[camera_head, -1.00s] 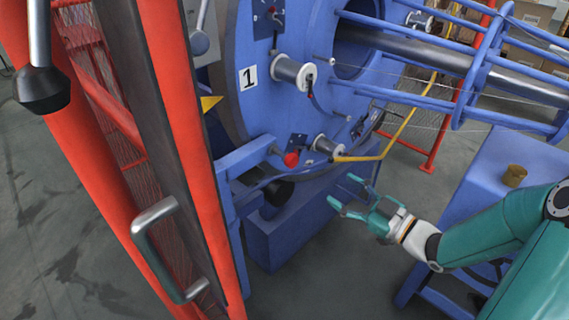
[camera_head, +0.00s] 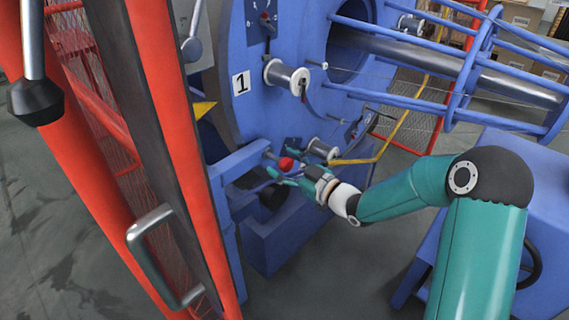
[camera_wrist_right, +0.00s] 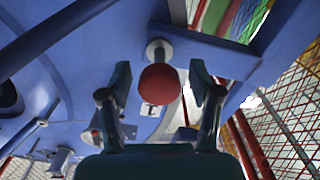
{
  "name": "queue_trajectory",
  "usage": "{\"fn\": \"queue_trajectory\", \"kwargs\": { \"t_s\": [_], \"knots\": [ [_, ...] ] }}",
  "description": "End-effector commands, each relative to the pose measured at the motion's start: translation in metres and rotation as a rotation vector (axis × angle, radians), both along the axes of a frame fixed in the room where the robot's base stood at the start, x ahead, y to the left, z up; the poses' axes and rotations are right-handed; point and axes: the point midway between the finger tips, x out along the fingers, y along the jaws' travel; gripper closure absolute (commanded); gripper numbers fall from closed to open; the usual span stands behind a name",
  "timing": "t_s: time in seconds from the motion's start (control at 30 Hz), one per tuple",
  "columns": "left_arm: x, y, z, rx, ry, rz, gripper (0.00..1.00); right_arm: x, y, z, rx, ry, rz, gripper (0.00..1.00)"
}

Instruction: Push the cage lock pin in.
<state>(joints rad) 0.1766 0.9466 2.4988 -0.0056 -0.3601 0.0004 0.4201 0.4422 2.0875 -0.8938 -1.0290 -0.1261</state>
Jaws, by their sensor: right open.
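The cage lock pin shows as a red ball knob (camera_head: 286,164) at the end of the blue beam, low on the blue cage disc. In the right wrist view the red knob (camera_wrist_right: 159,84) faces me, with a short grey stem and collar (camera_wrist_right: 159,51) behind it at the blue frame. My right gripper (camera_head: 281,159) is open, with its fingers reaching around the knob's sides. In the wrist view the dark fingertips stand left and right of the knob, with a gap on each side. My left gripper is not in view.
A white spool (camera_head: 288,76) and a smaller spool (camera_head: 322,149) sit on the disc near the number 1 plate (camera_head: 241,82). A yellow bar (camera_head: 358,160) runs close to my right wrist. The red mesh door with its grey handle (camera_head: 150,228) stands at left.

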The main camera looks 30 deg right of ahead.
Motion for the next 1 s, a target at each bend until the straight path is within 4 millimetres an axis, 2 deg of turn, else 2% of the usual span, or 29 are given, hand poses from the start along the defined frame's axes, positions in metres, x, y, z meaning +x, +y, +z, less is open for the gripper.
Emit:
{"fn": "queue_trajectory", "kwargs": {
  "t_s": [0.27,0.6,0.67,1.0],
  "knots": [
    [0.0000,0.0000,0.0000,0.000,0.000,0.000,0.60,0.0015,0.0006,0.0002,0.000,0.000,0.000,0.37],
    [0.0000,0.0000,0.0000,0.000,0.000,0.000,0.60,0.0013,0.0008,0.0002,0.000,-0.001,0.001,0.92],
    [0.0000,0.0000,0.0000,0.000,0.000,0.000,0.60,0.0012,0.0007,0.0002,0.000,-0.001,0.001,1.00],
    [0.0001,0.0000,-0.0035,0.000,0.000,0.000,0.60,0.0032,-0.0041,-0.0010,-0.001,-0.002,-0.009,1.00]
  ]
}}
